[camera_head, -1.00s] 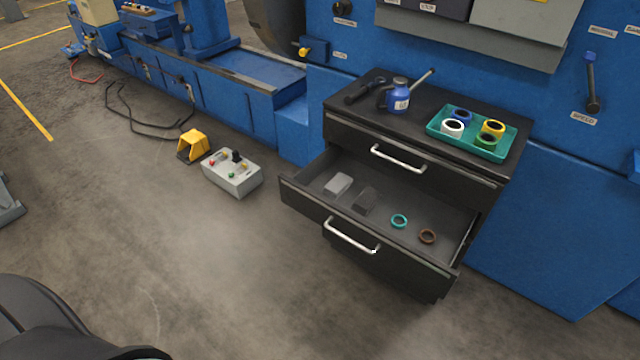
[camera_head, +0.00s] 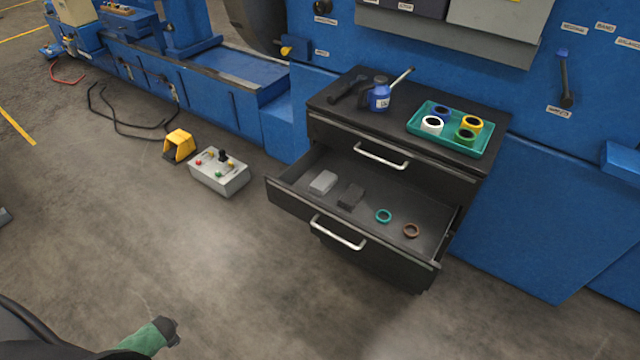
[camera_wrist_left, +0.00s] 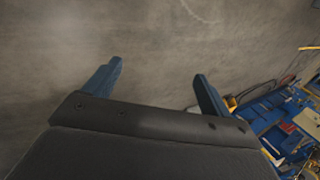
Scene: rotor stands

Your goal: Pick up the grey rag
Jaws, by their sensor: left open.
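Two small folded-looking blocks lie side by side in the open drawer (camera_head: 285,196): a light grey one (camera_head: 322,182), and a dark grey one (camera_head: 351,196) to its right. At this size I cannot tell for sure which is the grey rag. My left gripper (camera_wrist_left: 159,70) shows in the left wrist view with two blue fingers spread apart, nothing between them, above bare floor. In the head view my left arm comes in at the bottom left, with a green part (camera_head: 147,339) and a dark tip, far from the drawer. My right gripper is not in view.
A teal ring (camera_head: 383,216) and a brown ring (camera_head: 411,230) lie in the drawer. The cabinet top (camera_head: 340,107) carries a blue can (camera_head: 380,97) and a green tray (camera_head: 487,148) of rings. A control box (camera_head: 218,174) stands on the floor. The floor before the drawer is clear.

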